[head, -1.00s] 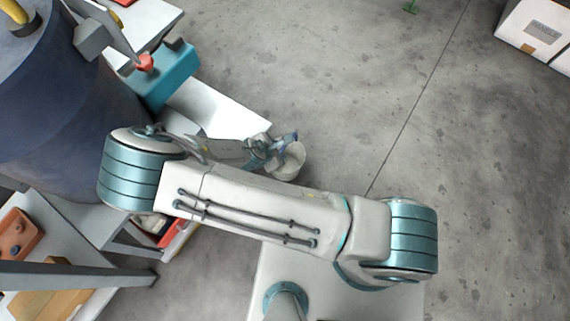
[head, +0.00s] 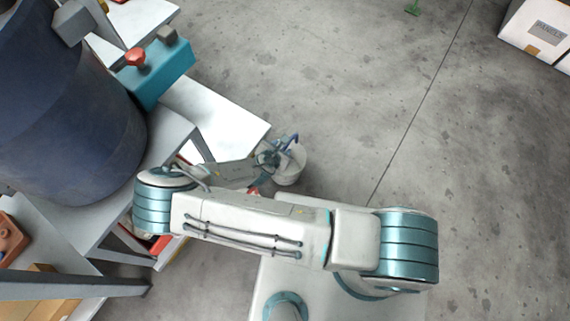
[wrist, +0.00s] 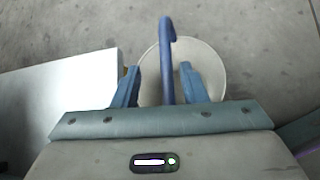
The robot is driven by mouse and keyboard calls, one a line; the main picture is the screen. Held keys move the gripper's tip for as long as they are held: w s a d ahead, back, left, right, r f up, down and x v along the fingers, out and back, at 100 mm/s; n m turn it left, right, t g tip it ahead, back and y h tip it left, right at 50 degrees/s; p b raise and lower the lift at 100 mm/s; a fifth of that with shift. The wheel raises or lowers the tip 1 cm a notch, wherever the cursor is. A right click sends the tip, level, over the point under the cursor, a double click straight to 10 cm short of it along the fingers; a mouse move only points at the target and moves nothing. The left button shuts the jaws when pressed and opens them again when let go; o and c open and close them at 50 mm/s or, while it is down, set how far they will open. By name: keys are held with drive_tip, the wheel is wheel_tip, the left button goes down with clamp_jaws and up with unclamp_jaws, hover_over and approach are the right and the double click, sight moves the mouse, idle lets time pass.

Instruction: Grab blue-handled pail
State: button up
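The pail (head: 289,172) is a white bucket with a blue handle (head: 293,139). It stands on the floor just beyond the corner of a white surface in the head view. In the wrist view the pail (wrist: 205,62) is seen from above, with the blue handle (wrist: 167,58) rising across its middle. My gripper (wrist: 159,70) is open, with one finger on each side of the handle. Gaps show between the handle and both fingers. In the head view my gripper (head: 270,158) overlaps the pail's left side and hides part of it.
A white tabletop (head: 222,122) lies left of the pail, and its edge is close to my gripper's left side in the wrist view. A dark blue drum (head: 75,130) and a teal box (head: 160,72) stand further left. Open concrete floor (head: 350,100) lies to the right.

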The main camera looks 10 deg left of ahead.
sight(284, 147)
drive_tip(key=shift+d+b+x, duration=0.15)
drive_tip(key=shift+b+x, duration=0.4)
drive_tip(key=shift+x, duration=0.85)
drive_tip(key=shift+d+b+x, duration=0.15)
drive_tip(key=shift+b+x, duration=0.35)
drive_tip(key=shift+x, duration=0.9)
drive_tip(key=shift+s+f, duration=0.1)
drive_tip(key=shift+s, duration=0.05)
drive_tip(key=shift+c, duration=0.3)
clamp_jaws()
